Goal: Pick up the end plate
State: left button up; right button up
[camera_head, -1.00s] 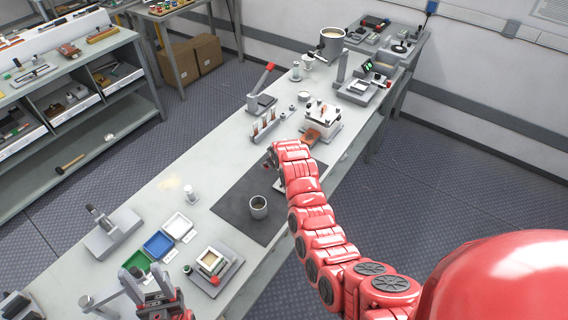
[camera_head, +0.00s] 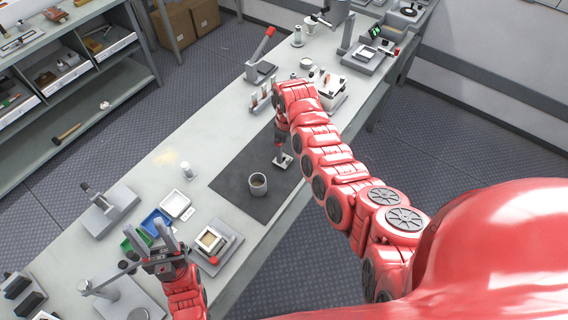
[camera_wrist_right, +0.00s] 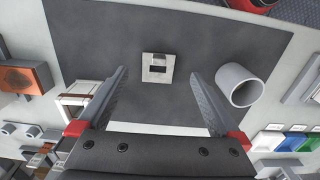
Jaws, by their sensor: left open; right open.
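The end plate looks to be the small square metal plate with a rectangular hole, lying flat on the dark mat. In the right wrist view the plate (camera_wrist_right: 158,76) lies ahead of and between the fingers of my right gripper (camera_wrist_right: 158,72), which are apart with nothing between them. In the head view the plate (camera_head: 283,161) shows just below my right gripper (camera_head: 280,150), partly hidden by it. I cannot tell the exact height gap. My left gripper (camera_head: 160,235) is open and empty over the near-left part of the bench.
Coloured trays (camera_head: 156,222) and a square fixture (camera_head: 212,241) lie by my left gripper. A white block (camera_head: 332,92) is farther back.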

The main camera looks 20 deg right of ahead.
aim_at(288, 159)
jog(key=shift+f+b, duration=0.3)
jog(key=shift+f, duration=0.65)
jog(key=f+b, duration=0.2)
jog(key=f, duration=0.1)
jog(key=f+b, duration=0.1)
jog(key=f, duration=0.1)
jog(key=shift+s+d, duration=0.1)
jog(key=shift+d, duration=0.15)
jog(key=shift+r, duration=0.2)
jog(key=c, duration=1.4)
jog(key=shift+r, duration=0.1)
